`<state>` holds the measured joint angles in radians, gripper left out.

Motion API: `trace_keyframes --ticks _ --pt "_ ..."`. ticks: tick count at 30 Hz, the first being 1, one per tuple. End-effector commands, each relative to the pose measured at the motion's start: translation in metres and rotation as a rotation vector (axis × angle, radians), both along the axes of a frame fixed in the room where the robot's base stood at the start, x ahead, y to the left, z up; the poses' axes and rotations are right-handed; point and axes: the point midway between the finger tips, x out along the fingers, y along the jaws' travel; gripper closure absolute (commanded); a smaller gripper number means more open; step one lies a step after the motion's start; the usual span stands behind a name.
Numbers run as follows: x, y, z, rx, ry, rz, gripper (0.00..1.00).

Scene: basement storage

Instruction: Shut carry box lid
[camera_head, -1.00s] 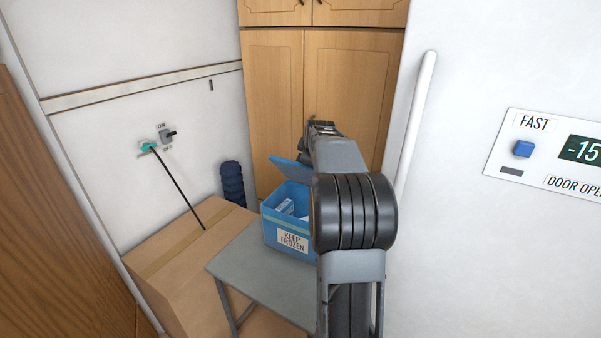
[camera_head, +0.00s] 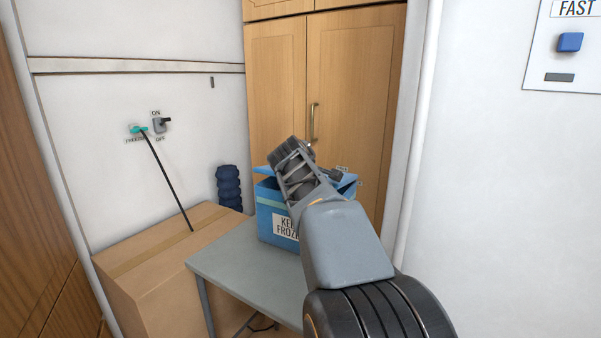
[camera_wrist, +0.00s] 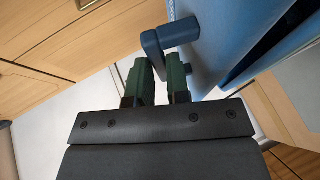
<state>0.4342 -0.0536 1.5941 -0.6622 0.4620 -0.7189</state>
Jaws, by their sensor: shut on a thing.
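The blue carry box (camera_head: 266,216) stands on a small grey table, with a "KEEP FROZEN" label (camera_head: 284,228) on its front. Its blue lid (camera_head: 262,170) shows only in part behind my arm, with an edge at the left; its exact angle is hard to tell. In the wrist view, the lid (camera_wrist: 225,35) fills the upper right, with a blue handle (camera_wrist: 168,38) sticking out from it. My gripper (camera_wrist: 160,82) is shut on this handle, with a green finger on each side. The inside of the box is hidden in the head view.
The grey table (camera_head: 245,270) has bare room in front of the box. A large cardboard box (camera_head: 165,265) stands to its left, with a dark blue rolled item (camera_head: 229,187) behind. A wooden cupboard (camera_head: 355,100) is at the back.

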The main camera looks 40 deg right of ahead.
Motion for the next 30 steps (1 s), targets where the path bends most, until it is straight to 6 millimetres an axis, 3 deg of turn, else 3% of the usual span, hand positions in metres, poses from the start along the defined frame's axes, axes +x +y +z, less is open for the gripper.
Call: trace_keyframes --ticks 1,10,15,16,18,26,30 --pt "0.000 0.003 -0.015 0.006 0.002 0.001 1.00" --pt "-0.005 0.010 -0.036 0.010 0.007 -0.004 1.00" --pt "-0.005 0.009 -0.033 0.010 0.008 -0.005 1.00" --pt "-0.005 0.009 -0.033 0.010 0.008 -0.005 0.79" --pt "-0.005 0.009 -0.032 0.010 0.007 -0.005 0.74" --pt "-0.007 0.010 -0.029 0.006 0.005 -0.005 0.74" --pt "-0.017 0.020 -0.023 0.005 0.003 -0.003 0.74"
